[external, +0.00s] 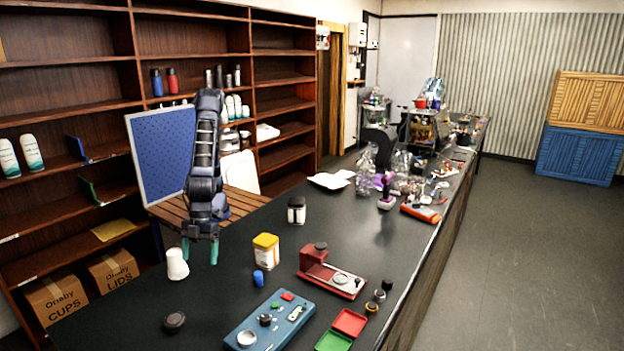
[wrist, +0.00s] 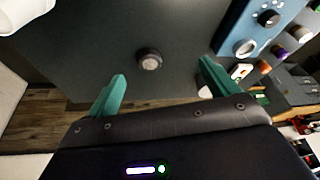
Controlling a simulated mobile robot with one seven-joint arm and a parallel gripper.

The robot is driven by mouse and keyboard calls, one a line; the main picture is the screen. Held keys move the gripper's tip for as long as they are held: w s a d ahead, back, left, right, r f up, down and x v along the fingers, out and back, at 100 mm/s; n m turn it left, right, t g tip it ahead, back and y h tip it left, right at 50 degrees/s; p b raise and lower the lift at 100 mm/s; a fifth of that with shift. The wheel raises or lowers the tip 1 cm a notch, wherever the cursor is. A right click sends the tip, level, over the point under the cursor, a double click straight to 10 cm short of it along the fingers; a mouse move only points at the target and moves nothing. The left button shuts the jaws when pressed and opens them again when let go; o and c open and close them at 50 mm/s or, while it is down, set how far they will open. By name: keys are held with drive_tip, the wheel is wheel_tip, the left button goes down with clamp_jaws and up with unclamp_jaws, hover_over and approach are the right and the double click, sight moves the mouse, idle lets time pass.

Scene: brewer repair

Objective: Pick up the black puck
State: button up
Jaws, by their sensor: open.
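The black puck (external: 174,320) lies flat on the dark counter near its front left edge. It also shows in the wrist view (wrist: 149,59), apart from my fingers and just beyond the gap between their tips. My gripper (external: 200,251) has green fingers and is open and empty. It points down above the counter, behind the puck in the external view. In the wrist view my gripper's two fingertips (wrist: 163,71) stand wide apart. Nothing hides the puck in either view.
A white cup (external: 177,264) stands close to my gripper, between it and the counter edge. A blue panel (external: 268,322) with round parts lies right of the puck. A blue cap (external: 258,278) and a yellow-lidded jar (external: 266,251) stand farther back. The counter around the puck is clear.

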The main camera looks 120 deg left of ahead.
drive_tip(key=m, duration=0.2)
approach(175, 318)
drive_tip(key=shift+g+h, duration=0.4)
drive_tip(key=shift+w+a+x, duration=0.1)
drive_tip(key=shift+x, duration=1.45)
drive_tip(key=shift+w+a+x, duration=0.1)
drive_tip(key=shift+w+x, duration=0.05)
drive_tip(key=shift+x, duration=1.4)
drive_tip(key=shift+w+a+x, duration=0.1)
drive_tip(key=shift+x, duration=1.45)
drive_tip(key=c, duration=1.3)
drive_tip(key=shift+o, duration=0.2)
